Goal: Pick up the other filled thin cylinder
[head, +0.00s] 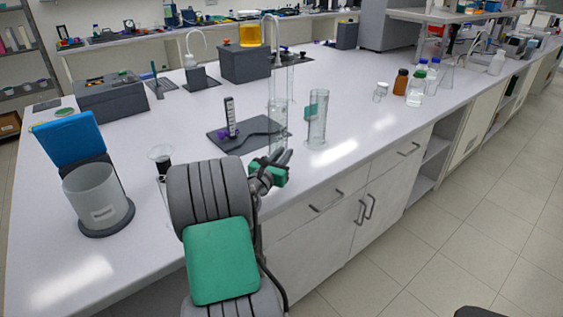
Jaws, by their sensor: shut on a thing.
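My gripper (280,158) is at the front edge of the bench, partly hidden behind my own arm. It is shut on a clear thin cylinder (277,117), whose lower end meets the fingers; the cylinder looks upright. Its contents are too faint to make out. A second clear thin cylinder (317,120) stands upright on the bench just to the right, apart from my gripper. A green patch shows at its upper left.
A dark grey plate (225,146) with a small upright scale (230,115) lies to the left. A grey box (245,64) bears a yellow-liquid container (250,35) behind. A frosted beaker (97,200) stands far left; bottles (415,88) stand right.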

